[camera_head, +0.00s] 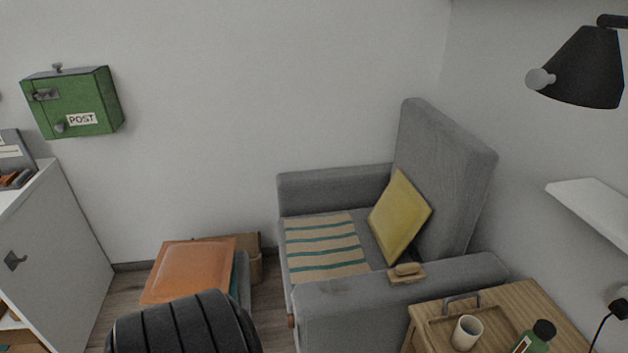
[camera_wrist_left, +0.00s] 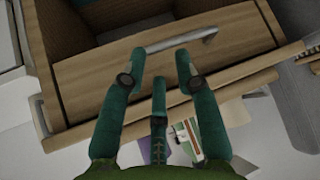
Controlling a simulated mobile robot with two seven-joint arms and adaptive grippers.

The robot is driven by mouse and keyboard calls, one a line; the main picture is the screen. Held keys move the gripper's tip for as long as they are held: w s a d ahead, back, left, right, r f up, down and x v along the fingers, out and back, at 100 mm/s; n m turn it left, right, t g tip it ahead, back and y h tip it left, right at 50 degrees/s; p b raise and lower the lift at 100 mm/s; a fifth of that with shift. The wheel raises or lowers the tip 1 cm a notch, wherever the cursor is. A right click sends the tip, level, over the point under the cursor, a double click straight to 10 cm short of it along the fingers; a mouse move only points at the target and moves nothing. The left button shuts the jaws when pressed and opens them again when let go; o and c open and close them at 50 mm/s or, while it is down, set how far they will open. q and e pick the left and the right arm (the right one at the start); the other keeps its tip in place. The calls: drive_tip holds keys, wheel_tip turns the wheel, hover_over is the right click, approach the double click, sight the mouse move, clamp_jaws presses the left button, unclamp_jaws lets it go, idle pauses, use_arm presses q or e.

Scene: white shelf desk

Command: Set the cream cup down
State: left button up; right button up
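The cream cup (camera_head: 466,333) stands upright at the lower right of the head view. It appears to rest on a wooden tray (camera_head: 437,334) on top of a light wooden side table (camera_head: 535,298). No gripper is seen at the cup. My left gripper (camera_wrist_left: 160,66) shows only in the left wrist view. Its teal fingers are spread apart with nothing held between them. They are over or in front of a wooden front with a metal bar handle (camera_wrist_left: 182,41); contact cannot be told. My right gripper is in neither view.
A green bottle (camera_head: 537,338) stands right of the cup, and a black lamp (camera_head: 585,70) hangs above. A grey armchair (camera_head: 445,180) with a yellow cushion (camera_head: 400,218) is behind the table. A wooden brush-like object (camera_head: 407,273) lies on its armrest.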

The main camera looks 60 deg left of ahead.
use_arm(q)
drive_tip(key=s+a+f+m+g, duration=0.1)
drive_tip(key=s+a+f+g, duration=0.1)
drive_tip(key=s+f, duration=0.4)
drive_tip(key=s+a+f+m+g, duration=0.1)
drive_tip(key=s+a+f+g, duration=0.2)
drive_tip(key=s, duration=1.4)
drive_tip(key=s+a+f+m+g+h, duration=0.1)
drive_tip(key=s+a+f+g, duration=0.1)
drive_tip(key=s+f, duration=0.7)
drive_tip(key=s+a, duration=0.1)
drive_tip(key=s, duration=0.1)
drive_tip(key=shift+s, duration=0.3)
